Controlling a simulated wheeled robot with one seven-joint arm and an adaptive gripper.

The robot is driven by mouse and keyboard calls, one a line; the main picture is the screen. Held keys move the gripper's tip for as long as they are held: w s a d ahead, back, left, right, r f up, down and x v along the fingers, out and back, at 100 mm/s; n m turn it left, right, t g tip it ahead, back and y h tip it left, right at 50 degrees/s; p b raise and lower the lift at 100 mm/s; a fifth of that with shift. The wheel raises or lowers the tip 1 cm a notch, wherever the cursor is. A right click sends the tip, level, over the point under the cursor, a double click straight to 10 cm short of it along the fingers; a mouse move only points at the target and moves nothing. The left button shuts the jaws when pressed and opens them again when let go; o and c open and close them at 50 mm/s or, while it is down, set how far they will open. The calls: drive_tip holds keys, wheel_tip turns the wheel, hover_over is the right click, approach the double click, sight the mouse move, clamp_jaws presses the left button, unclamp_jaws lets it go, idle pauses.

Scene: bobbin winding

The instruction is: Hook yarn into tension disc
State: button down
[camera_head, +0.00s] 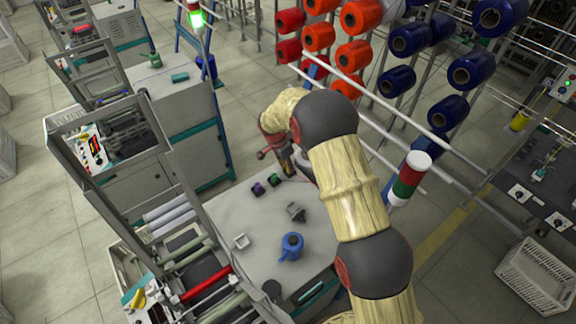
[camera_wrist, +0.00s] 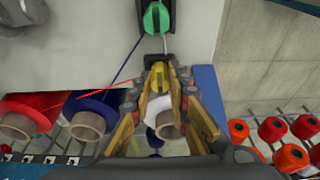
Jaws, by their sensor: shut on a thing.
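In the wrist view my gripper (camera_wrist: 162,85) has its fingers brought together at the tips, at a small yellow disc (camera_wrist: 157,76) on a black mount (camera_wrist: 159,60). A thin red yarn (camera_wrist: 108,92) runs from the red cone (camera_wrist: 28,112) to the left finger, where it goes out of sight. The held part is hidden. A green tension disc (camera_wrist: 155,19) stands beyond the tips, and a dark blue yarn (camera_wrist: 122,65) runs up towards it. In the head view my gripper (camera_head: 287,163) is low over the table's far edge, beside green (camera_head: 274,180) and purple (camera_head: 258,188) discs.
A blue cone (camera_wrist: 95,113) and a white cone (camera_wrist: 167,118) are below the mount in the wrist view. On the grey table (camera_head: 235,213) stand a blue can (camera_head: 291,247), a dark part (camera_head: 296,212) and a small box (camera_head: 241,241). A cone rack (camera_head: 350,55) is behind.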

drive_tip(key=shift+r, duration=0.1)
drive_tip(key=shift+r+p, duration=0.3)
drive_tip(key=shift+r, duration=1.85)
